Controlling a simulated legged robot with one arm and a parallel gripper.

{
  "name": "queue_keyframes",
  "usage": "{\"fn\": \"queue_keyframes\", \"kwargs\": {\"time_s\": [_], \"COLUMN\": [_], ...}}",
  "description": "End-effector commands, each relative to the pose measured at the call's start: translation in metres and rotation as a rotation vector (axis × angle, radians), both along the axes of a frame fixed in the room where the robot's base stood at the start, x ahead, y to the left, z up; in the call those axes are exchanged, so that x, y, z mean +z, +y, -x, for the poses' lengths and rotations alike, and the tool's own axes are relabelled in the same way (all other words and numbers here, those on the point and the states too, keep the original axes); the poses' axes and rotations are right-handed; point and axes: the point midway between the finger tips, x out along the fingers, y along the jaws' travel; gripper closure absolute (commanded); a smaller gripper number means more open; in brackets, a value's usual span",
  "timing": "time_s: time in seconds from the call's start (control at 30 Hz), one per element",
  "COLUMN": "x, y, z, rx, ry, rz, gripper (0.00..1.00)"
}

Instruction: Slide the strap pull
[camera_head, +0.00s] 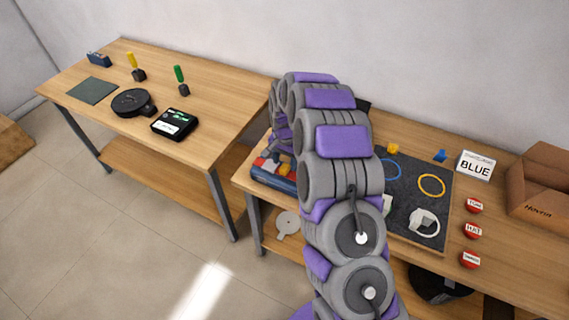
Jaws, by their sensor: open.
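I cannot surely pick out a strap pull. A white loop with a tab (424,222) lies at the front right of a dark grey mat (400,236) on the right table, and it may be the strap. A small white piece (387,206) shows at the right edge of my arm, mostly hidden. My purple and grey arm rises through the middle of the view and covers the mat's left part. My gripper does not show.
The mat also bears a yellow ring (431,185) and a blue ring (386,169). Red round pieces (472,232), a BLUE sign (475,167) and a cardboard box (540,181) stand to the right. The left table (215,96) holds a scale, a black disc and screwdrivers.

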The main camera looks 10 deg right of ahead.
Motion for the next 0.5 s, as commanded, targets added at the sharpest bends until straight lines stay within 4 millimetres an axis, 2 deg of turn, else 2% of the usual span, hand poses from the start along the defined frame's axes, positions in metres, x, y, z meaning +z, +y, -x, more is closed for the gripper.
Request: {"fn": "queue_keyframes", "kwargs": {"time_s": [0.1,0.5], "x": [0.030,0.116], "y": [0.000,0.001], "z": [-0.001,-0.003], "rx": [-0.001,0.000], "ry": [-0.006,-0.006], "rz": [-0.001,0.000], "gripper": [0.43,0.43]}}
